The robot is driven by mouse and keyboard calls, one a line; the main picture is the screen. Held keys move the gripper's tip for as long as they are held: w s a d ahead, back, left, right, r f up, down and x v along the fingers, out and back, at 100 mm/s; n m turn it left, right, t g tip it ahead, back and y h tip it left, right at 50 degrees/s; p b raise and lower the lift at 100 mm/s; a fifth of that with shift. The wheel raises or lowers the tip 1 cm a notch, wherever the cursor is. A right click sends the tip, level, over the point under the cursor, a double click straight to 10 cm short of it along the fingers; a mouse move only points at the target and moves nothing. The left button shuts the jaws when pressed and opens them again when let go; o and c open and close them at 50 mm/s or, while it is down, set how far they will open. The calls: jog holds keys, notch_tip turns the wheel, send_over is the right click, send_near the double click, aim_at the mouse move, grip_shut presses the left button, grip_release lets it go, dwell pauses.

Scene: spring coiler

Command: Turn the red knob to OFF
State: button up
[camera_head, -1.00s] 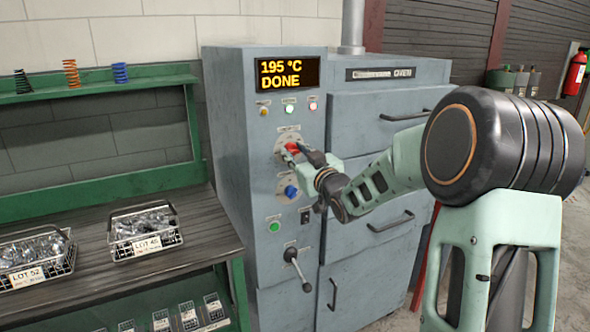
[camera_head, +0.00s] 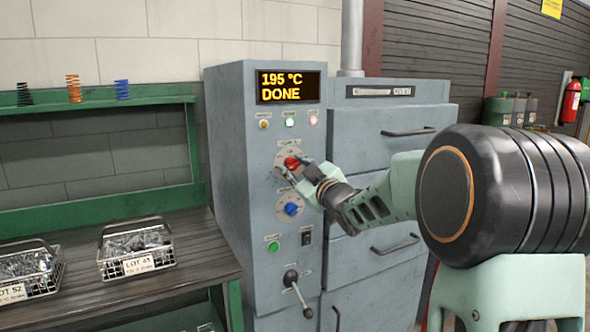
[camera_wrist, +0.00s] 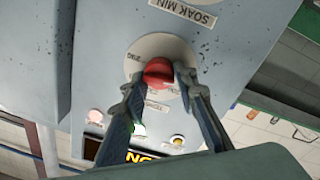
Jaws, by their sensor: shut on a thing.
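The red knob (camera_head: 292,163) sits on a round pale dial on the grey oven control panel (camera_head: 262,220), above a blue knob (camera_head: 292,209). My gripper (camera_head: 288,173) reaches it from the right. In the wrist view the red knob (camera_wrist: 158,73) lies between my two fingertips, which close on it from both sides. The wrist view shows part of the dial's numbers, but the knob's pointer and any OFF mark cannot be made out. The display (camera_head: 288,87) above reads 195 °C DONE.
Below are a green button (camera_head: 273,246), a black switch (camera_head: 306,237) and a lever (camera_head: 291,279). Small lamps line the panel under the display. Wire baskets (camera_head: 137,252) stand on the bench at left. Oven drawers with handles are at right.

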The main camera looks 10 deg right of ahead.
jog(key=o, duration=1.1)
jog(key=shift+o, duration=0.2)
jog(key=v, duration=1.2)
jog(key=shift+a, duration=0.15)
